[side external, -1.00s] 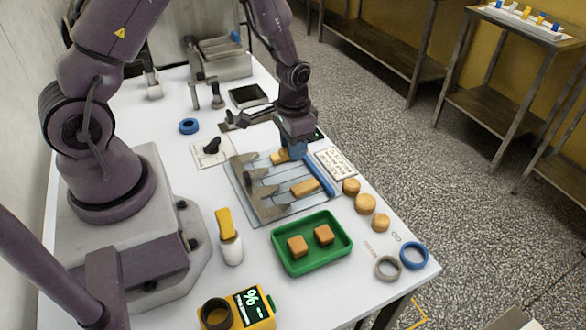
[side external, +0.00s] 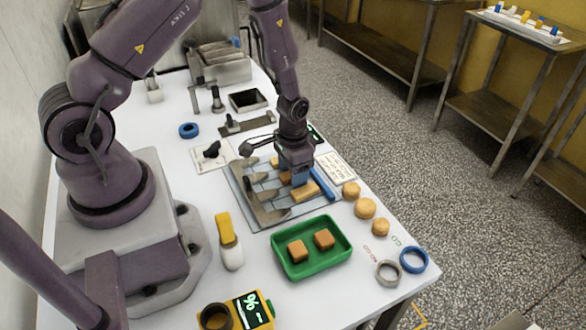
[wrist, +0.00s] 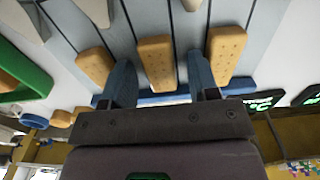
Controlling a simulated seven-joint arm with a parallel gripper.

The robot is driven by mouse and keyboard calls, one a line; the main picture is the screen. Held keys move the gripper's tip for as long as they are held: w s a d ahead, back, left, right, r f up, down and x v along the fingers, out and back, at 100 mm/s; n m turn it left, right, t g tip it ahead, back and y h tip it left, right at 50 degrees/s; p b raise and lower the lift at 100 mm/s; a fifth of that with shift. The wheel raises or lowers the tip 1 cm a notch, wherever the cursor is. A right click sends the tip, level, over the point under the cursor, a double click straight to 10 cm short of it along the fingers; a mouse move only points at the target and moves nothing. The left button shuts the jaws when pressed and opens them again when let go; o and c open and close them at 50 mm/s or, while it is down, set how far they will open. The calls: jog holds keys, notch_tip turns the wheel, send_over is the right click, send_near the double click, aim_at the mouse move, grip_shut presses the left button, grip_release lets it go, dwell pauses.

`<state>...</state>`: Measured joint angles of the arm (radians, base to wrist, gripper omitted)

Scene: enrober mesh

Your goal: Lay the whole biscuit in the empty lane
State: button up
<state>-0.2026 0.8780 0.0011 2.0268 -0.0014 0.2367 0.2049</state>
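Three oblong golden biscuits lie on the grey laned board (side external: 280,215). In the wrist view they are the left biscuit (wrist: 95,66), the middle biscuit (wrist: 156,62) and the right biscuit (wrist: 227,52), the last two dotted with holes. Dark lines divide the lanes. My gripper (wrist: 160,78) is low over the board, its blue fingers apart on either side of the middle biscuit, with a visible gap at the right finger. I cannot tell whether the left finger touches it. In the side view my gripper (side external: 298,177) partly hides this biscuit.
A green tray (side external: 290,272) with two square pieces stands in front. Several round biscuits (side external: 364,207) lie right of the board. A blue bar (side external: 322,184) runs along its right edge.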

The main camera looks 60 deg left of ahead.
jog(key=shift+r, duration=0.1)
notch_tip(320, 180, up, 21)
jog(key=s+d+t, duration=0.1)
jog(key=d+t, duration=0.1)
jog(key=s+d+r+t, duration=0.1)
jog(key=s+d+r, duration=0.1)
jog(key=s+r, duration=0.4)
jog(key=s+d+r+t, duration=0.2)
jog(key=s+d+r, duration=0.1)
jog(key=s+r, duration=0.4)
jog(key=shift+r+t, duration=0.2)
jog(key=shift+t, duration=0.1)
